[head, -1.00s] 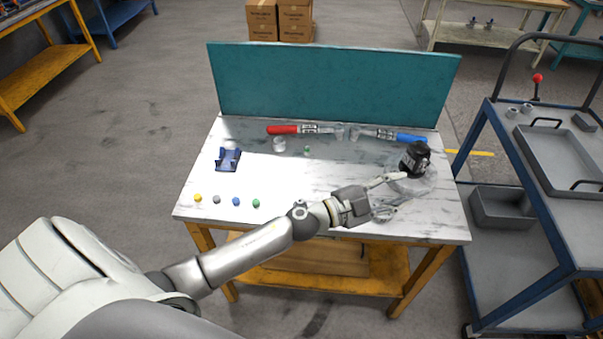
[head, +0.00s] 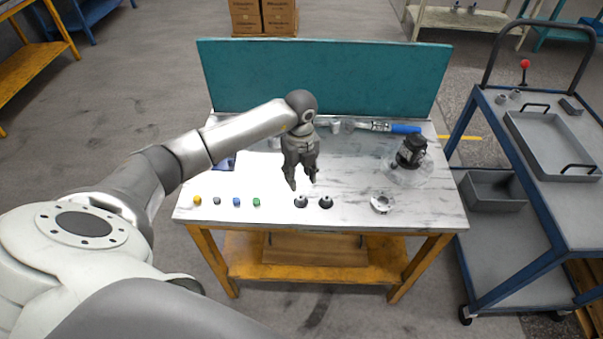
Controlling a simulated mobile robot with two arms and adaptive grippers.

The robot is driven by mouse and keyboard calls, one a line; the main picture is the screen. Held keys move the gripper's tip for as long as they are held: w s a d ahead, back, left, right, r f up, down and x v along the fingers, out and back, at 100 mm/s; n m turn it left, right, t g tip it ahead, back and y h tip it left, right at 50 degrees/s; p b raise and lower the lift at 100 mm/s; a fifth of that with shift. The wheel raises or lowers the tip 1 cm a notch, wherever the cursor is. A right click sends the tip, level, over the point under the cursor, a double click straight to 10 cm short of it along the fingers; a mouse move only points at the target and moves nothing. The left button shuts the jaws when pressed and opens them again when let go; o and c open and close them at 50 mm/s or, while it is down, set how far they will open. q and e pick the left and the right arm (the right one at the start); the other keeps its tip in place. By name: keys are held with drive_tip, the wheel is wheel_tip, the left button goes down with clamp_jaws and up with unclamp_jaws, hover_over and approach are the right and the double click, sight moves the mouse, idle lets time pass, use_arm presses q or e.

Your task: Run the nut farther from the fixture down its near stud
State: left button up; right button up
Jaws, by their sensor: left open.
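My left gripper (head: 302,181) hangs fingers-down above the middle of the table, open, with nothing seen between its fingers. Two small dark round pieces with light tops, probably the nuts (head: 301,201) (head: 326,202), sit side by side near the table's front edge, just in front of my fingertips. A black motor-like unit (head: 411,151) stands on a pale round base, possibly the fixture (head: 402,174), at the right. A silver ring-shaped part (head: 381,203) lies at the front right. Studs are too small to make out. My right gripper is not in view.
Yellow (head: 197,201), grey (head: 217,201), blue (head: 236,201) and green (head: 256,202) caps line the front left. A blue-handled tool (head: 405,129) lies at the back. My arm partly hides a blue holder (head: 229,165). A teal panel (head: 325,75) closes the back.

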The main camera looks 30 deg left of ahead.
sight(301, 197)
use_arm(q)
drive_tip(key=shift+d+f+b, duration=0.1)
drive_tip(key=shift+f+b, duration=0.5)
drive_tip(key=shift+f, duration=0.25)
wheel_tip(301, 197, down, 6)
drive_tip(key=b, duration=0.4)
drive_tip(key=shift+r, duration=0.1)
drive_tip(key=shift+f+b, duration=0.6)
drive_tip(key=shift+f, duration=0.2)
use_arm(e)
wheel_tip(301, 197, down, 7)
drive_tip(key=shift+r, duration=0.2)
use_arm(q)
drive_tip(key=shift+c, duration=0.3)
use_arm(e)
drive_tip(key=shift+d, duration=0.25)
use_arm(q)
clamp_jaws()
drive_tip(key=shift+r+p, duration=2.35)
drive_tip(key=shift+r, duration=0.75)
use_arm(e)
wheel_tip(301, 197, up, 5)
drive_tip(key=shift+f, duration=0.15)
